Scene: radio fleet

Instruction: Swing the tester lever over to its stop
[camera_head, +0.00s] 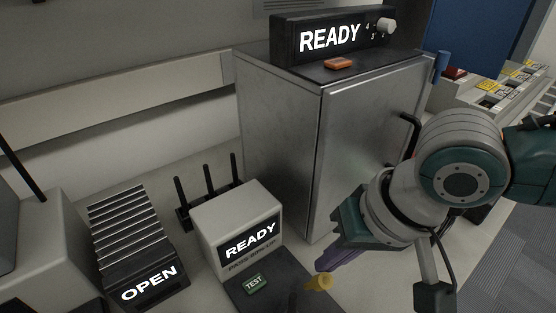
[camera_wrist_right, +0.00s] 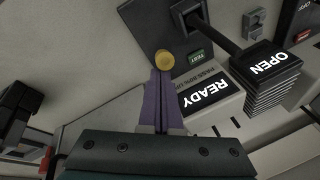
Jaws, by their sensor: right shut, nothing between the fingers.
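The tester is a pale box (camera_head: 236,222) with a lit READY screen and a dark base plate (camera_head: 258,290) bearing a green TEST button (camera_head: 254,284). A yellow knob (camera_head: 320,282), which looks like the lever's end, shows at the plate's right side. In the right wrist view the knob (camera_wrist_right: 165,60) sits just beyond my fingertips, over the dark plate. My right gripper (camera_head: 328,264) has purple fingers, shut and empty, with tips close to the knob; I cannot tell whether they touch. The lever's shaft is mostly hidden. My left gripper is not in view.
A metal cabinet (camera_head: 290,150) stands behind the tester, bearing a READY display (camera_head: 330,40) and an orange block (camera_head: 338,63). A finned OPEN unit (camera_head: 130,235) and black antennas (camera_head: 208,185) stand left. In the wrist view, a black rod (camera_wrist_right: 215,35) extends near the OPEN unit.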

